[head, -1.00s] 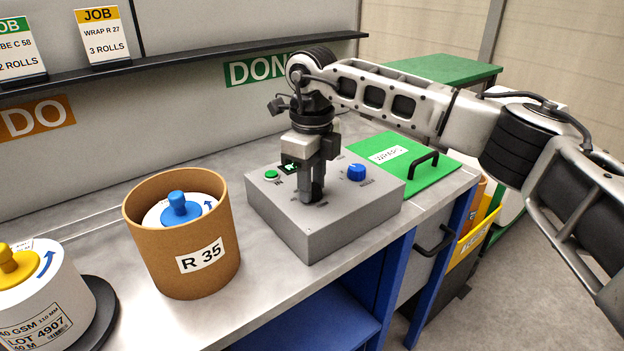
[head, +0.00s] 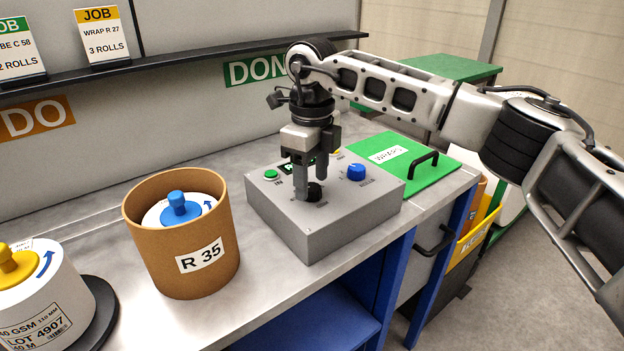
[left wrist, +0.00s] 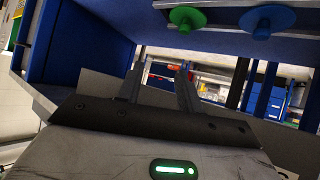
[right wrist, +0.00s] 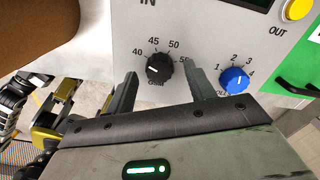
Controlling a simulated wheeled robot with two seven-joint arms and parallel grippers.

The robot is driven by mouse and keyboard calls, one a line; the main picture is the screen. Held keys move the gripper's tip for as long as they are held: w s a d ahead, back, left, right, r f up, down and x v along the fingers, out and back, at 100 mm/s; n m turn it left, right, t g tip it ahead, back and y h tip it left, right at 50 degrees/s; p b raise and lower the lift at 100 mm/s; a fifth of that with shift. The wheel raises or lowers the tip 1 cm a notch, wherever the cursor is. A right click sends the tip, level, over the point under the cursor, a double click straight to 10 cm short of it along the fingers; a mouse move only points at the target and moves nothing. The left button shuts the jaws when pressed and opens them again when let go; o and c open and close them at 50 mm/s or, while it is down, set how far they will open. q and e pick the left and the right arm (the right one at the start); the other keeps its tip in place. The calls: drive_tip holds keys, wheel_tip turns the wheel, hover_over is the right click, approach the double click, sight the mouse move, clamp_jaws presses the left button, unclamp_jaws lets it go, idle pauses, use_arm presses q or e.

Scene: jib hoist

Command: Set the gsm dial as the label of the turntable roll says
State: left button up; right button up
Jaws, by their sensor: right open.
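The black gsm dial (head: 315,192) is on top of the grey box (head: 325,222). In the right wrist view the dial (right wrist: 158,68) has the marks 40, 45, 50 and 55 around it; its small white pointer seems to face left, but I cannot read it surely. My right gripper (head: 309,188) is open, pointing down, with its fingers on either side of the dial. The turntable roll (head: 35,290), white with a yellow knob, shows a label (head: 38,322) ending in "0 GSM", LOT 4907; its first digit is cut off. My left gripper (left wrist: 160,85) is open and empty.
A brown tub (head: 185,265) marked R 35 holds a roll with a blue knob, left of the box. A blue dial (head: 357,172) and a green button (head: 271,174) are close to the gsm dial. A green lid (head: 410,165) with a black handle lies to the right.

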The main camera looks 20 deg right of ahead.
sight(312, 187)
wheel_tip(312, 187, up, 15)
idle(0.3)
drive_tip(key=shift+f, duration=0.1)
